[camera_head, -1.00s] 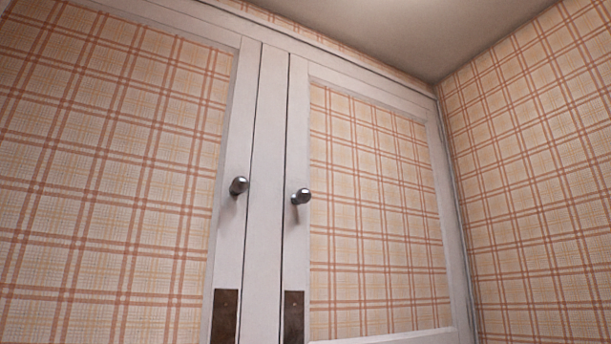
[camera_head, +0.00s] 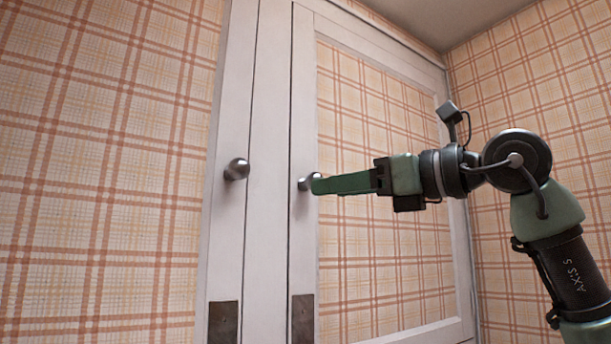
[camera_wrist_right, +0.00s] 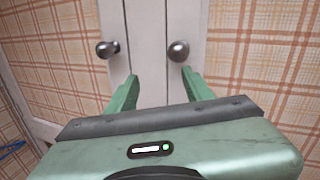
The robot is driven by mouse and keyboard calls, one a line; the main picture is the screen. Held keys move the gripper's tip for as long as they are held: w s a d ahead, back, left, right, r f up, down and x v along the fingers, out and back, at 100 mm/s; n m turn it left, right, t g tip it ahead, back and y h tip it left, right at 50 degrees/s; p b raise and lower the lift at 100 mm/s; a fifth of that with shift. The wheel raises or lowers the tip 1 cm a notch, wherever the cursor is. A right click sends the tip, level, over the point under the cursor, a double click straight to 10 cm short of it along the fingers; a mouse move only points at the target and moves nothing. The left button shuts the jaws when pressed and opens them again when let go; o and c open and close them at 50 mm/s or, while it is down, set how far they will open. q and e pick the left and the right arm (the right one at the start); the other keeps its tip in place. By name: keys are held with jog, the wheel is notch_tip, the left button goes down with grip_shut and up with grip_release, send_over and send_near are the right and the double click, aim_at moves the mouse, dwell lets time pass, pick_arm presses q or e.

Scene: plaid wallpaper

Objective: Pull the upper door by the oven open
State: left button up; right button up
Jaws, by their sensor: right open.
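Two tall white-framed doors with plaid panels fill the head view: a left door (camera_head: 105,180) and a right door (camera_head: 375,130), both shut. The left door has a round metal knob (camera_head: 236,169). The right door has a metal knob (camera_head: 304,184), partly covered by the green fingertip of my right gripper (camera_head: 318,185). In the right wrist view my right gripper (camera_wrist_right: 158,77) is open and empty. There, one knob (camera_wrist_right: 179,50) lies just beyond the gap between the fingertips, nearer the right finger; another knob (camera_wrist_right: 107,49) lies outside the left finger. Contact cannot be told. My left gripper is out of view.
No oven is in view. Dark metal plates (camera_head: 223,322) sit low on the door frames. A plaid side wall (camera_head: 545,90) stands close on the right, behind my right arm. A blue strip (camera_wrist_right: 12,148) shows at the lower left of the right wrist view.

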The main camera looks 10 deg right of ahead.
aim_at(321, 177)
jog(key=w+r+p, duration=0.1)
jog(key=w+r+h+p, duration=0.1)
jog(key=w, duration=0.1)
jog(key=w+r+m+t+h+p, duration=0.1)
jog(key=shift+w+a+p, duration=0.25)
jog(key=shift+p, duration=0.1)
jog(key=shift+w+a+f, duration=0.15)
jog(key=shift+w+a, duration=0.15)
jog(key=shift+w, duration=0.1)
jog(key=shift+s+d, duration=0.1)
grip_shut()
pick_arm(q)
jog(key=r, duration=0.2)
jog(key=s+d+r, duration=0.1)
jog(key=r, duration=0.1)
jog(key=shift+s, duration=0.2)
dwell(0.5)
